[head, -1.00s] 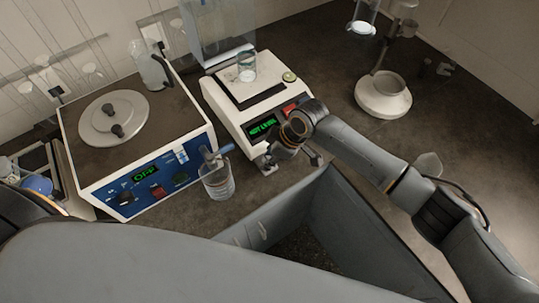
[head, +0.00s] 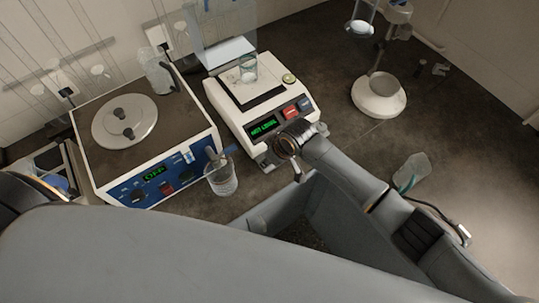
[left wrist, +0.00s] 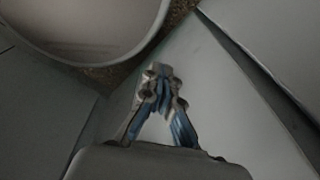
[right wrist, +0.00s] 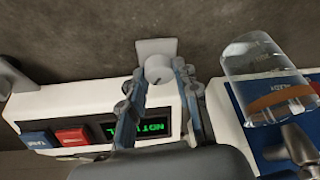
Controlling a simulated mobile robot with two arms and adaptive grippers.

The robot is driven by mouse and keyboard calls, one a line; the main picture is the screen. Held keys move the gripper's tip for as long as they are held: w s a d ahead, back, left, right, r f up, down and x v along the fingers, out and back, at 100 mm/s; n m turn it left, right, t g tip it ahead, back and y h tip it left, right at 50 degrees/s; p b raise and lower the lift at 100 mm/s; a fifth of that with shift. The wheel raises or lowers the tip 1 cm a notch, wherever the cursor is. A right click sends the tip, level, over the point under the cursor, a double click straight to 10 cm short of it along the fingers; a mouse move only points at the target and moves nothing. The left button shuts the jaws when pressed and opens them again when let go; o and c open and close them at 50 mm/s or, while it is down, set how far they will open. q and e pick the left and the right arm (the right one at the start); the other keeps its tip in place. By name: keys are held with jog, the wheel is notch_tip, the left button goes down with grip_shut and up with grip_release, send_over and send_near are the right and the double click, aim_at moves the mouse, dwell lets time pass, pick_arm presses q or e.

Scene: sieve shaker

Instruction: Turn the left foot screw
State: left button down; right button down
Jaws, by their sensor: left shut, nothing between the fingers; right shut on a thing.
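The balance (head: 225,110) stands on the bench, and its green display (head: 264,127) reads NOT LEVEL. In the right wrist view the left foot screw (right wrist: 158,68) is a small pale cylinder beside a flat tab at the balance's front corner. My right gripper (right wrist: 157,76) has its fingers on either side of the screw and is shut on it. My left gripper (left wrist: 160,75) is shut and empty, away from the balance, over grey surfaces.
A sieve shaker (head: 185,140) with a blue panel stands left of the balance. A glass beaker (head: 221,178) stands close to my right gripper, between them. A white round-based stand (head: 378,97) is at the right.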

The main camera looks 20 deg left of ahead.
jog(key=shift+r, duration=0.1)
jog(key=c, duration=1)
grip_release()
jog(key=v, duration=1.2)
jog(key=shift+d, duration=0.1)
